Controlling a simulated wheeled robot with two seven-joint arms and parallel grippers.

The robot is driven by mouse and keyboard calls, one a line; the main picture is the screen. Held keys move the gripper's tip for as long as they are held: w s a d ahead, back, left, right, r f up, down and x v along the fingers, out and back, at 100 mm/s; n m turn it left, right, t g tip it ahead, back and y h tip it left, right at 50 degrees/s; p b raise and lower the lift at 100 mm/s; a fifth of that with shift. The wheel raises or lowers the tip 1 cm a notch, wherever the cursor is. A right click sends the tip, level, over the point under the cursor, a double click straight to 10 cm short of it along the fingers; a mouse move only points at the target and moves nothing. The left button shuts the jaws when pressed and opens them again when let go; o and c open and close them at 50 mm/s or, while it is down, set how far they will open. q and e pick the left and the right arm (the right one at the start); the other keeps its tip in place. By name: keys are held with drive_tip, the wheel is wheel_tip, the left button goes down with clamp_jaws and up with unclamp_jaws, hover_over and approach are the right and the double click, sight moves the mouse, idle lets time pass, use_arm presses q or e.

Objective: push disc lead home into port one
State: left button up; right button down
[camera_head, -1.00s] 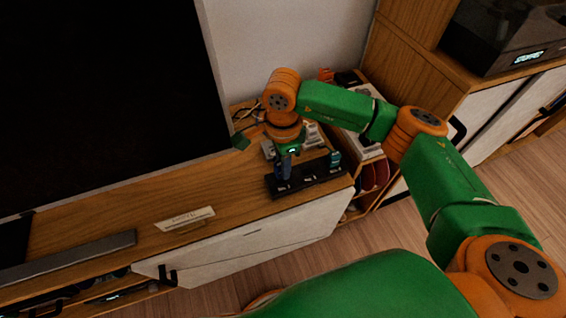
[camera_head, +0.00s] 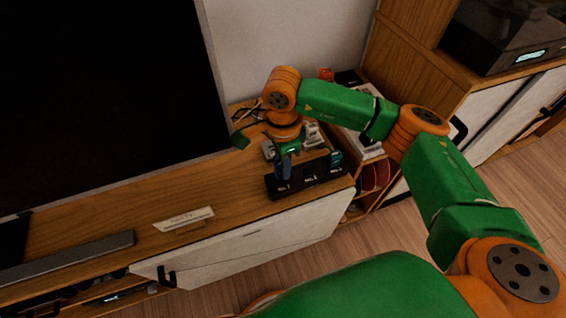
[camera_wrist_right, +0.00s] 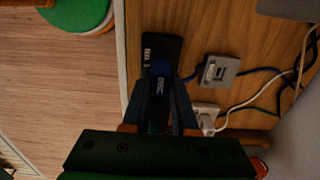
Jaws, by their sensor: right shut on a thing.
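A black port block (camera_head: 308,183) lies along the front edge of the wooden cabinet top, with small white labels on its front. My right gripper (camera_head: 286,158) points down over the block's left end and is shut on the blue disc lead plug (camera_head: 284,171). In the right wrist view the blue plug (camera_wrist_right: 160,83) sits between my two fingers (camera_wrist_right: 160,96), over the dark block (camera_wrist_right: 161,48). The plug's lower end is hidden, so I cannot tell how deep it sits. A teal plug (camera_head: 335,158) stands at the block's right end. My left gripper is not in view.
A large black screen (camera_head: 100,100) stands close on the left. A small white card (camera_head: 184,219) lies in front of it. Grey and white connectors (camera_wrist_right: 217,70) and loose cables (camera_wrist_right: 250,100) lie behind the block. A shelf with boxes (camera_head: 372,150) is at the right.

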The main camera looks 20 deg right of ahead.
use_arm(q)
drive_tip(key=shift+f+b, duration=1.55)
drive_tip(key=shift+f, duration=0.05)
use_arm(e)
drive_tip(key=shift+f, duration=1.6)
drive_tip(key=c, duration=0.6)
unclamp_jaws()
wheel_tip(320, 180, up, 3)
drive_tip(key=shift+r+p, duration=0.15)
drive_tip(key=shift+p, duration=0.15)
wheel_tip(320, 180, up, 3)
drive_tip(key=shift+r, duration=0.4)
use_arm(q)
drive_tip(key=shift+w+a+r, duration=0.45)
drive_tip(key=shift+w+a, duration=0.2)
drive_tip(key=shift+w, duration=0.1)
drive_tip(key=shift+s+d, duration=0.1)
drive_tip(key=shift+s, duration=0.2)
